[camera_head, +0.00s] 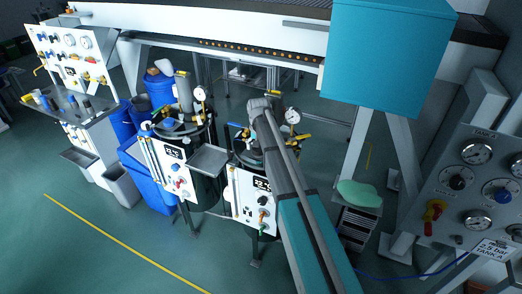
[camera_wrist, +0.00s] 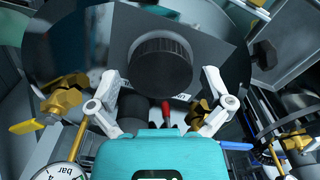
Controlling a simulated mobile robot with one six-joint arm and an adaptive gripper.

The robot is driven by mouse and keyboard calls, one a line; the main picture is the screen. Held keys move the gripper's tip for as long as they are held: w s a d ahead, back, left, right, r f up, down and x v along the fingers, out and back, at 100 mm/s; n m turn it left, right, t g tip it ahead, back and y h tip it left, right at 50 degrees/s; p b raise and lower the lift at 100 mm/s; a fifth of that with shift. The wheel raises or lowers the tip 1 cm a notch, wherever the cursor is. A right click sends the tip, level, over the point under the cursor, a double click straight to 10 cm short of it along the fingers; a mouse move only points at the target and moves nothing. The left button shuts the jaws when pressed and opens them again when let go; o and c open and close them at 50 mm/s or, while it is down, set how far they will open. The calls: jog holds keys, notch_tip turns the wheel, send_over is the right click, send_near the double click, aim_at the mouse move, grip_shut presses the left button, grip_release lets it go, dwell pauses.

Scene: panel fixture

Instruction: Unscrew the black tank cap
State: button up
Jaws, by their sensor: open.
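The black tank cap (camera_wrist: 160,66) is a round knob with a ribbed rim, in the upper middle of the wrist view, on a grey metal surface. My gripper (camera_wrist: 162,80) is open, with one white finger to each side of the cap in the picture. Gaps show between the fingers and the cap, and no contact is visible. I cannot tell whether the fingertips reach the cap's depth. In the head view my arm extends over the right-hand dark tank (camera_head: 266,219); the cap and fingertips cannot be made out there.
Brass fittings (camera_wrist: 62,97) with a yellow lever stand close left, above a pressure gauge (camera_wrist: 60,174). More brass fittings (camera_wrist: 205,117) are close right. A second tank (camera_head: 207,188) stands to the left. A gauge panel (camera_head: 478,190) and a teal box (camera_head: 388,50) are on the right.

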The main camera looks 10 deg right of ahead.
jog(key=shift+m, duration=1.3)
jog(key=shift+c, duration=0.3)
jog(key=c, duration=1)
jog(key=shift+o, duration=0.2)
jog(key=shift+s+n, duration=0.1)
jog(key=shift+n, duration=1.6)
jog(key=shift+n, duration=0.3)
